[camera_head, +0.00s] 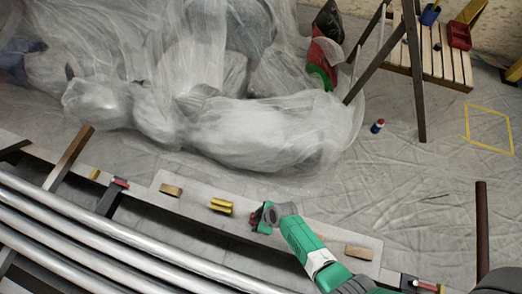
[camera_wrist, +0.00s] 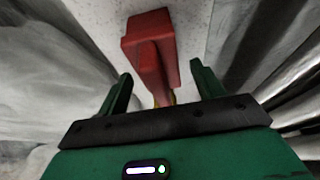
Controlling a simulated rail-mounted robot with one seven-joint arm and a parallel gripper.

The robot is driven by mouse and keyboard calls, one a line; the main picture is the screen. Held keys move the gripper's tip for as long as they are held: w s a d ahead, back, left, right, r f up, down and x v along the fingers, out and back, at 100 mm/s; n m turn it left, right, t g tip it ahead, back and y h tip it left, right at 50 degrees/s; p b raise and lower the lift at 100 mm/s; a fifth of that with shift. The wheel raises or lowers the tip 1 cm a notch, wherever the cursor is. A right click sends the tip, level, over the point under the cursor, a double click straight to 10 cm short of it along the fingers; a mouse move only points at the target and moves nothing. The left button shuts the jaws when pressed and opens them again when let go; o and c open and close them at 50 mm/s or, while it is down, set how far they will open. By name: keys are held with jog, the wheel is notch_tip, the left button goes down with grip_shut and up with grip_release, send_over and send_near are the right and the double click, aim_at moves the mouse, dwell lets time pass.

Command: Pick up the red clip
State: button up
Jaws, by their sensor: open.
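The red clip (camera_wrist: 150,45) lies on a pale speckled board in the wrist view, with a wide block-like far end and a narrower part toward me. My gripper (camera_wrist: 162,84) is open, with one green finger on each side of the clip's narrow near part. I see gaps between the fingers and the clip. In the head view my gripper (camera_head: 266,217) is over the board, and a small red part of the clip (camera_head: 255,217) shows beside it; the rest is hidden by the gripper.
On the board (camera_head: 320,232) sit a yellow block (camera_head: 221,206) and wooden blocks (camera_head: 171,190) (camera_head: 359,252). Silver pipes (camera_head: 90,236) run along the near left. Sheet-covered objects (camera_head: 250,130) fill the back. A slatted bench (camera_head: 440,60) stands at the back right.

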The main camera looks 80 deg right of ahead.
jog(key=c, duration=1.1)
notch_tip(320, 180, up, 10)
jog(key=p, duration=0.6)
